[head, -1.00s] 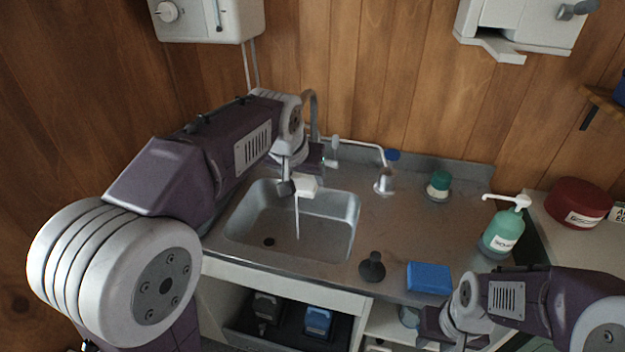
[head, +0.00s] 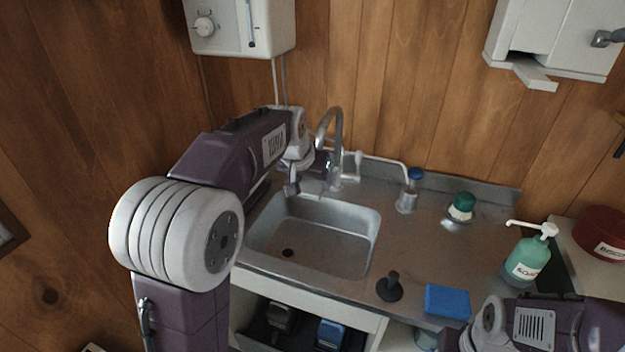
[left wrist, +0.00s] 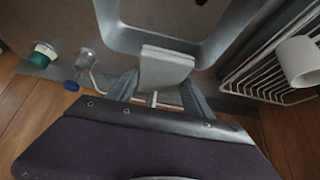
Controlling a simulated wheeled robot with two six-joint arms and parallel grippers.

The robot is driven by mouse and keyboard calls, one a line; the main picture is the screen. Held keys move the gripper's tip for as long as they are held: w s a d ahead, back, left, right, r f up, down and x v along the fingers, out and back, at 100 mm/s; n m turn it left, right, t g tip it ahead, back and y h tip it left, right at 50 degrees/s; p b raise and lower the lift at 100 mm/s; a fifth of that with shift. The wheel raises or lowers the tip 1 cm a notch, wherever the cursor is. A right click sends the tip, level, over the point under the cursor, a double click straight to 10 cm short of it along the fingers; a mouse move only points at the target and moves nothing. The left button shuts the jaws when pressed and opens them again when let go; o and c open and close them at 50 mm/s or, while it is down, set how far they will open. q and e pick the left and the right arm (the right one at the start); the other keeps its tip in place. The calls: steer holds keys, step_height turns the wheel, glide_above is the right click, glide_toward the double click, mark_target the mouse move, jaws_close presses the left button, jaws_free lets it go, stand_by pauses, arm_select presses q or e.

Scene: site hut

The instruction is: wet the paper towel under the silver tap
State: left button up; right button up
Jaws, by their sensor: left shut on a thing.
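The silver tap (head: 333,130) rises in a tall arch behind the steel sink (head: 375,225). My left gripper (head: 303,188) is beside the tap's base, over the sink's back edge. In the left wrist view, the left gripper (left wrist: 160,92) is shut on a flat, pale grey folded piece, which looks like the paper towel (left wrist: 165,66). No water stream shows in the sink now. My right gripper (head: 462,340) is at the bottom edge, partly cut off, its fingers unclear.
A wire rack (left wrist: 265,75) with a white cup (left wrist: 298,62) shows in the wrist view.

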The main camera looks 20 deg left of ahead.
arm_select(q)
steer(key=shift+s+d+f, duration=0.1)
steer(key=shift+s+d, duration=0.3)
steer(key=shift+d, duration=0.1)
steer(key=s+d+b, duration=0.2)
steer(key=s+d, duration=0.2)
steer(key=d, duration=0.1)
steer(key=shift+s, duration=0.3)
stand_by(1.1)
steer(key=s+d+r+p, duration=0.2)
steer(key=s+d+r, duration=0.1)
steer(key=r, duration=0.1)
steer(key=shift+s+d+p, duration=0.2)
steer(key=shift+d+p, duration=0.1)
steer(key=shift+d, duration=0.05)
steer(key=shift+r, duration=0.1)
